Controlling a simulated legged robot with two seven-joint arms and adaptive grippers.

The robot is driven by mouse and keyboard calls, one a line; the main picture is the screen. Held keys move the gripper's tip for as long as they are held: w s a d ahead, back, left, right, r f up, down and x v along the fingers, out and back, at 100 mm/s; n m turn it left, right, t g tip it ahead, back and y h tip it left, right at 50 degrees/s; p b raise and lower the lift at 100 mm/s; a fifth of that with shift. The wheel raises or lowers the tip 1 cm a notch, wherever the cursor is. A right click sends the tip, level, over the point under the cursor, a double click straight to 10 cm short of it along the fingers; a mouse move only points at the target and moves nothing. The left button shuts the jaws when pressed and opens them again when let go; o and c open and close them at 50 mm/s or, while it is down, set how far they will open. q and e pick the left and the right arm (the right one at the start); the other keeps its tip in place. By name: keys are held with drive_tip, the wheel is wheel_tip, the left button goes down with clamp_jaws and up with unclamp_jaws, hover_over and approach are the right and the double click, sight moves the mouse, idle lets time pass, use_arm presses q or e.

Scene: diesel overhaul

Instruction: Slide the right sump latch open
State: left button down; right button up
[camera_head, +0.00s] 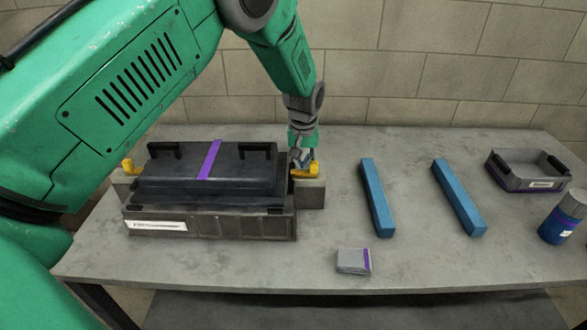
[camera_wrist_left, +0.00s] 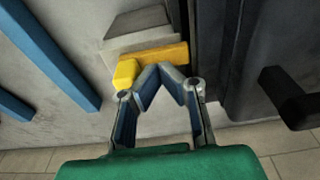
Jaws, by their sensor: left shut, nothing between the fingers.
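The dark sump box (camera_head: 215,172) with a purple stripe across its lid sits on the left part of the table. The right sump latch (camera_head: 308,168) is a yellow piece on a grey block (camera_head: 309,193) at the box's right side. In the left wrist view the yellow latch (camera_wrist_left: 155,60) lies just beyond my fingertips. My left gripper (camera_head: 301,160) points down at the latch; in the wrist view its shut, empty fingers (camera_wrist_left: 160,72) are close against the latch's edge. I cannot tell if they touch. My right gripper is not in view.
Another yellow latch (camera_head: 129,166) is at the box's left side. Two blue bars (camera_head: 376,198) (camera_head: 458,198), a small grey box (camera_head: 353,261), a grey tray (camera_head: 522,184) and a blue bottle (camera_head: 560,222) stand on the table (camera_head: 420,245). A block wall (camera_head: 440,85) is behind.

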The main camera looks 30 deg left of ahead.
sight(303, 172)
use_arm(q)
drive_tip(key=shift+w+d, duration=0.3)
drive_tip(key=shift+d, duration=0.15)
drive_tip(key=shift+s+a+r+p, duration=0.15)
drive_tip(key=shift+s+a+p, duration=0.1)
drive_tip(key=shift+a+p, duration=0.15)
wheel_tip(303, 172, up, 8)
drive_tip(key=p, duration=0.6)
